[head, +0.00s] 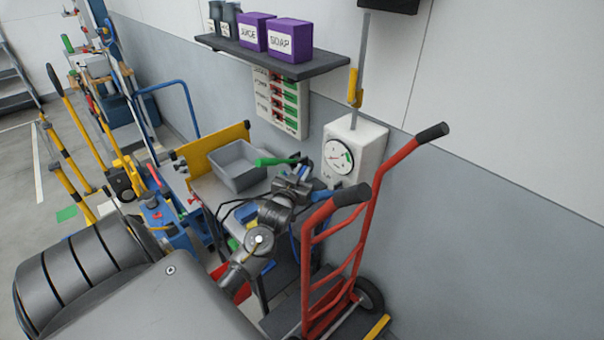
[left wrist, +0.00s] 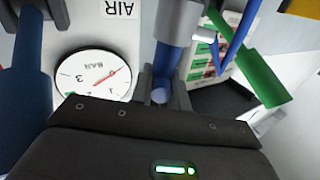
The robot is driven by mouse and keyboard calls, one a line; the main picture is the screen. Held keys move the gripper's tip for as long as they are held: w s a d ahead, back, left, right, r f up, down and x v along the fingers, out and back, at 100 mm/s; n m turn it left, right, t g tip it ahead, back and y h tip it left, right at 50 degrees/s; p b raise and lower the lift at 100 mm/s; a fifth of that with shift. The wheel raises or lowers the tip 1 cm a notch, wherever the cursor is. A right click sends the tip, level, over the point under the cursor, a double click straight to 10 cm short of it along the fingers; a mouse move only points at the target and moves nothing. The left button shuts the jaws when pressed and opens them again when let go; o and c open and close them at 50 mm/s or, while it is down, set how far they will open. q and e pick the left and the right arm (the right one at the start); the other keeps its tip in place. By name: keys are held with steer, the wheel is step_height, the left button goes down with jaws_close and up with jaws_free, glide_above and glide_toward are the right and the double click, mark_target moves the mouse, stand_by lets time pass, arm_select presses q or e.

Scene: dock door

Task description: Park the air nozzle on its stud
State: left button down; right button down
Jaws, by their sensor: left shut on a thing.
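My left gripper (head: 298,172) is in front of the pale air box with a round gauge (head: 340,155). In the left wrist view the gripper is shut on a blue part, which I take to be the air nozzle (left wrist: 173,40). A green bar (left wrist: 250,72) reaches to the right beside it and also shows in the head view (head: 277,161). The gauge (left wrist: 95,75) and the letters AIR are close to the left of the held part in the wrist view. I cannot make out the stud or whether the nozzle touches anything. My right gripper is out of view.
A red hand truck (head: 350,240) stands close to the right of my left arm. A grey bin (head: 237,166) sits on the bench behind it. A dark shelf (head: 275,55) with purple boxes is above. A red-and-green switch panel (head: 283,102) hangs below the shelf.

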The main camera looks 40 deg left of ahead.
arm_select(q)
steer(key=shift+a+f, duration=0.2)
steer(key=shift+f, duration=0.1)
steer(key=shift+d+r, duration=0.1)
steer(key=shift+d+p, duration=0.2)
steer(key=shift+p, duration=0.3)
stand_by(0.6)
stand_by(0.4)
steer(key=shift+r, duration=0.1)
steer(key=shift+r+p, duration=0.7)
steer(key=shift+p, duration=0.15)
stand_by(0.6)
steer(key=shift+s+f+b, duration=0.1)
steer(key=shift+f+b, duration=0.35)
steer(key=shift+f, duration=0.45)
stand_by(0.4)
steer(key=shift+r, duration=0.2)
